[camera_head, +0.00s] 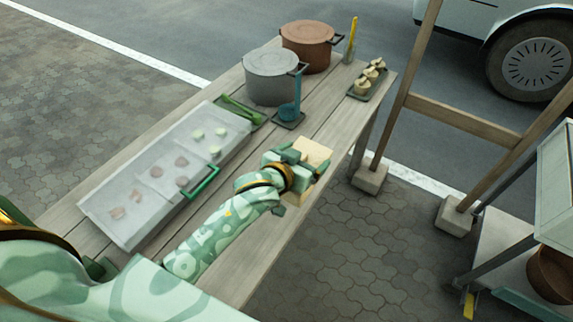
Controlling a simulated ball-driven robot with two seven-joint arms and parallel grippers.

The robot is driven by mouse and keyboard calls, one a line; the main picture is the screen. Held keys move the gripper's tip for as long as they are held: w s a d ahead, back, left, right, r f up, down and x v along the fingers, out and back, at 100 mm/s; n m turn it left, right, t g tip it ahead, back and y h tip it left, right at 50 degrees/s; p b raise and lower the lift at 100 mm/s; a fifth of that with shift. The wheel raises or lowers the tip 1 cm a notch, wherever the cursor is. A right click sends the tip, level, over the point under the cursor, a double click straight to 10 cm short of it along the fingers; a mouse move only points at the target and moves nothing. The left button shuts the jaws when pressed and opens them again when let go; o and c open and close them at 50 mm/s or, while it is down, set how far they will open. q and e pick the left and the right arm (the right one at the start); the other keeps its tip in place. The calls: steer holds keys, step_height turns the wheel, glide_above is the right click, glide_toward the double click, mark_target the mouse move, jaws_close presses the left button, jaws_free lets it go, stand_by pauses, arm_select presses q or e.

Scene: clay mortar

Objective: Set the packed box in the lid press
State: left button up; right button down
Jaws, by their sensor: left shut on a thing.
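My left gripper (304,166) is over the right front part of the wooden table and is shut on a pale yellow, boxy thing (317,150). This looks like the packed box; its contents cannot be made out, and the fingers and wrist hide part of it. Whether it touches the table is not clear. My right gripper is not in view.
A wooden frame (465,122) stands right.

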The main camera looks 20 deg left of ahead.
arm_select(q)
steer(key=w+a, duration=0.1)
steer(key=a+f+b, duration=0.1)
steer(key=w+a+f, duration=0.1)
steer(key=shift+w+a+f, duration=0.15)
steer(key=shift+w+a, duration=0.1)
steer(key=shift+w, duration=0.05)
steer(key=w+a+f+b, duration=0.1)
steer(key=f, duration=0.2)
steer(key=w+a+f+b, duration=0.1)
steer(key=f+b, duration=0.1)
steer(key=w+a+f+b, duration=0.1)
steer(key=f+b, duration=0.1)
steer(key=f, duration=0.1)
steer(key=shift+a+f, duration=0.1)
steer(key=shift+f, duration=0.25)
steer(key=shift+r, duration=0.2)
steer(key=shift+f, duration=0.1)
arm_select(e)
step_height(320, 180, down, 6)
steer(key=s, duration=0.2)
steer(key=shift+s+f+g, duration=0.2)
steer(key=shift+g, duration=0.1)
arm_select(q)
steer(key=o, duration=1.1)
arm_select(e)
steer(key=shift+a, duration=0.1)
